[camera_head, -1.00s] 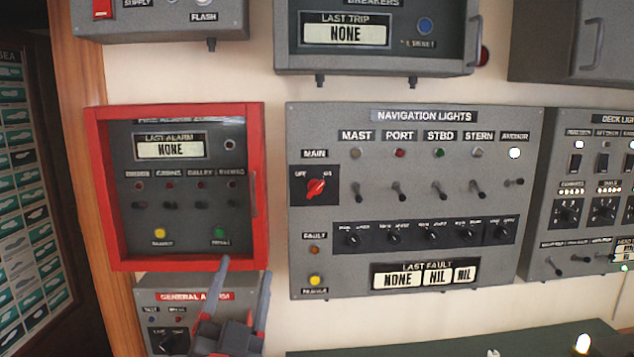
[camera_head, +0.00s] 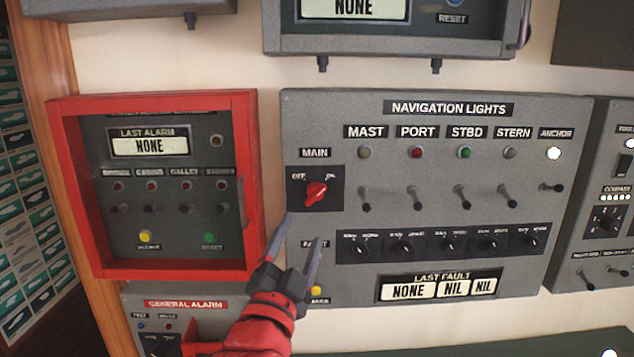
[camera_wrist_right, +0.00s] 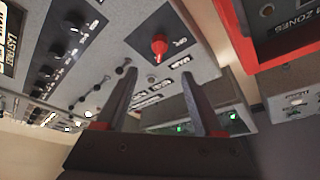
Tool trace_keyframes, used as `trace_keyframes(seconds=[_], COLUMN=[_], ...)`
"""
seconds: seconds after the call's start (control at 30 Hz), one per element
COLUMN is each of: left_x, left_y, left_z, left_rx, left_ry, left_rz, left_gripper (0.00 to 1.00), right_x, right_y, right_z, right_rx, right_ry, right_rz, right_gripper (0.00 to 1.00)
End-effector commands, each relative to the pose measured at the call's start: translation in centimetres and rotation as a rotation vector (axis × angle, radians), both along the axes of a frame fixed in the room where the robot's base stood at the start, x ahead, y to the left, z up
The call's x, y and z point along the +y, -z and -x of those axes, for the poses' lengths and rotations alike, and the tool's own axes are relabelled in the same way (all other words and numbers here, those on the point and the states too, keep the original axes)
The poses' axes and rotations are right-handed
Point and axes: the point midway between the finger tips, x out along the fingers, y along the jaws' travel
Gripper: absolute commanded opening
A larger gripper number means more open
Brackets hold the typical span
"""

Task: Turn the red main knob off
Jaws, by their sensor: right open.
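The red main knob (camera_head: 316,194) sits on a black plate marked OFF and ON, at the left of the grey navigation lights panel (camera_head: 450,125). Its pointer is turned toward the ON side. The knob also shows in the right wrist view (camera_wrist_right: 159,46), beyond and between the fingertips. My right gripper (camera_head: 304,227) is open and empty, just below the knob and apart from it. Its two fingers also show in the right wrist view (camera_wrist_right: 162,90). My left gripper is not in view.
A red-framed alarm box (camera_head: 250,180) stands left of the panel. Toggle switches (camera_head: 412,197) lie right of the knob, and a row of small black knobs (camera_head: 450,243) below. A general alarm box (camera_head: 170,304) is at the lower left.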

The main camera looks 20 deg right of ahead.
Motion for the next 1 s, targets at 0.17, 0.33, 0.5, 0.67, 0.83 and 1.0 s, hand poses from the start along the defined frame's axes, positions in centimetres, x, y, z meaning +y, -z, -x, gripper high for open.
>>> trace_keyframes(seconds=[0.17, 0.33, 0.5, 0.67, 0.83, 1.0], left_x=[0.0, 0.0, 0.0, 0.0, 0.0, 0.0], left_y=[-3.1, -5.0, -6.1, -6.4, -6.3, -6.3], left_z=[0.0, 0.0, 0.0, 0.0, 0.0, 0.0], left_rx=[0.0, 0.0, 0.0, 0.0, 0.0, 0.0], left_ry=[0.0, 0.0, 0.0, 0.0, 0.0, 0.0], left_rz=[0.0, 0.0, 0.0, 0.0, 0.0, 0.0], left_gripper=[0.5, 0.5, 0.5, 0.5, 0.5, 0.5], right_x=[-2.5, -4.3, -5.4, -5.8, -5.8, -5.8], right_y=[-1.8, -2.6, -3.0, -3.0, -3.0, -3.0], right_z=[-3.6, -6.6, -8.5, -9.2, -9.3, -9.2], right_rx=[0.006, 0.007, 0.006, 0.004, 0.003, 0.003], right_ry=[0.009, 0.008, 0.006, 0.003, 0.002, 0.002], right_rz=[0.0, 0.001, 0.002, 0.003, 0.003, 0.003], right_gripper=[0.69, 0.69, 0.69, 0.69, 0.69, 0.55])
